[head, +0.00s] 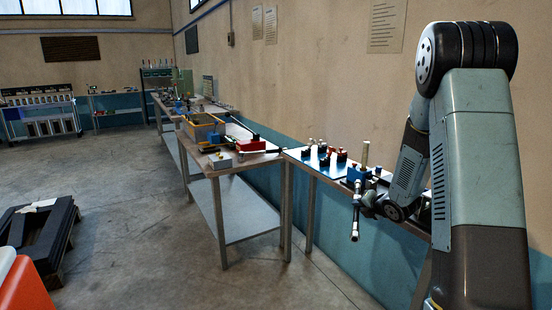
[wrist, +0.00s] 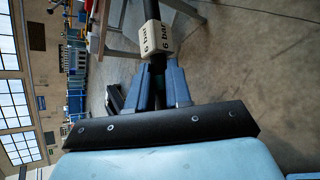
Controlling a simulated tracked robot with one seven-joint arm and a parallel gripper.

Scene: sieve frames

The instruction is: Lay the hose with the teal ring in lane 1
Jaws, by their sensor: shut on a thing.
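My gripper (wrist: 158,88) is shut on a black hose (wrist: 152,10) that passes between its blue fingers. A beige tag (wrist: 157,37) marked "6 bar" sits around the hose just beyond the fingertips. In the head view, my gripper (head: 368,204) is in front of the right-hand bench, and a dark and white hose piece (head: 355,222) hangs roughly upright from it, clear of the bench top. No lane 1 marking is readable.
The near bench (head: 297,156) has a blue panel (head: 322,162) with several black and red fittings, and a pale upright post (head: 365,153). A further bench (head: 222,170) carries a grey-yellow bin (head: 203,131) and loose tools. Dark pallets (head: 42,235) lie at the left. The floor between is clear.

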